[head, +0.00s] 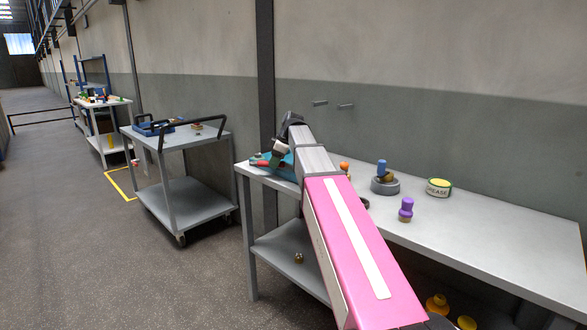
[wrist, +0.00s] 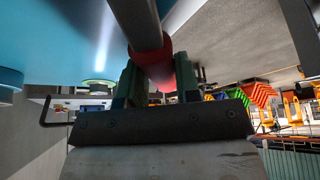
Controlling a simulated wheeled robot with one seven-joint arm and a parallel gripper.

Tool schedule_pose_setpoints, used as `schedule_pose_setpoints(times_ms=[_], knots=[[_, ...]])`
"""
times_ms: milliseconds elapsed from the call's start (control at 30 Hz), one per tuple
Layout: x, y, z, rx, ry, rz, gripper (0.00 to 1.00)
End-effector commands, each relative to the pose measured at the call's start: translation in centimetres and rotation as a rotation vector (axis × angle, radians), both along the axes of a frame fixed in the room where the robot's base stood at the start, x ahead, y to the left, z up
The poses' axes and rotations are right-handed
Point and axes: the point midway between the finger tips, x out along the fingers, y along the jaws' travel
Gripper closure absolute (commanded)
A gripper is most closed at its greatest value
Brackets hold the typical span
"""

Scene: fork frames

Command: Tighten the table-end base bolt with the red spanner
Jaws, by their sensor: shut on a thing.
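The red spanner (wrist: 164,72) shows in the wrist view as a red grip with a dark grey shaft running up out of the picture. My gripper (wrist: 158,80) is shut on the red grip, with a dark green finger on each side. A blue-teal base surface (wrist: 85,35) fills the upper left, close beside the shaft. In the head view this teal base (head: 286,162) stands at the bench's left end, partly hidden behind my arm. The spanner's working end is out of the wrist view. I cannot make out the base bolt or whether the spanner touches it.
The grey workbench (head: 490,228) carries a grease tin (head: 438,188), a purple knobbed piece (head: 406,210), a grey round piece with a blue top (head: 384,184) and an orange ball (head: 344,166). A trolley (head: 180,138) stands to the left. The bench's right part is clear.

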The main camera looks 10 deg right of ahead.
Motion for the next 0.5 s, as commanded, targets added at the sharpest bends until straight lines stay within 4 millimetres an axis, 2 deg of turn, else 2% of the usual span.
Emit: schedule_pose_setpoints(times_ms=[500], knots=[[0.54, -0.18, 0.01, 0.000, 0.000, -0.047, 1.00]])
